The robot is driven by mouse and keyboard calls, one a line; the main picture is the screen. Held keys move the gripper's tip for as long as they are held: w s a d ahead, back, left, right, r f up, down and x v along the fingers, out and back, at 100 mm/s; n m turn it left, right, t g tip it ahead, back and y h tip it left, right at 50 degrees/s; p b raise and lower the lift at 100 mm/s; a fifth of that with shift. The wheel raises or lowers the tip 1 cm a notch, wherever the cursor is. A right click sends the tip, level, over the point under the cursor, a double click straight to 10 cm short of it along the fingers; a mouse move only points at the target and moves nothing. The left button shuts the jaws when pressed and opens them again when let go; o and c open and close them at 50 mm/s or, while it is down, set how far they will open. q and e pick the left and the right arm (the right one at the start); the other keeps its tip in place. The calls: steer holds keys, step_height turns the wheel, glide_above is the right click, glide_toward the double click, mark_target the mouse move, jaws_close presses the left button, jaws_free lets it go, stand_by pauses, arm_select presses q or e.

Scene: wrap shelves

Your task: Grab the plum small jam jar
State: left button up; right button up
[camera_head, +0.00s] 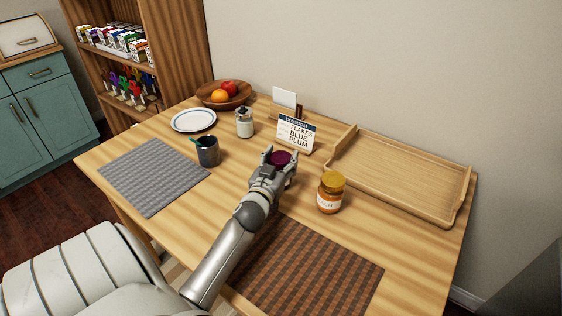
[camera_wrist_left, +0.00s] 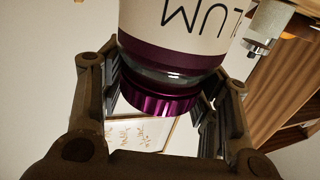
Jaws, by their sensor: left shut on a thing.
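The plum small jam jar shows in the head view as a dark purple lid (camera_head: 281,157) between the fingers of my left gripper (camera_head: 279,163). In the left wrist view the jar (camera_wrist_left: 180,35) has a pale label with letters reading "LUM" upside down and a ribbed purple lid. The fingers of my left gripper (camera_wrist_left: 163,95) are on both sides of the jar, and the gripper is shut on it. In the head view most of the jar's body is hidden by the gripper. Whether the jar touches the table cannot be told. My right gripper is not in view.
An orange jam jar with a yellow lid (camera_head: 330,193) stands just right of my gripper. A wooden tray (camera_head: 400,170) lies at the right.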

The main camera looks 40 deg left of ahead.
arm_select(q)
jaws_close()
steer(key=shift+r, duration=0.1)
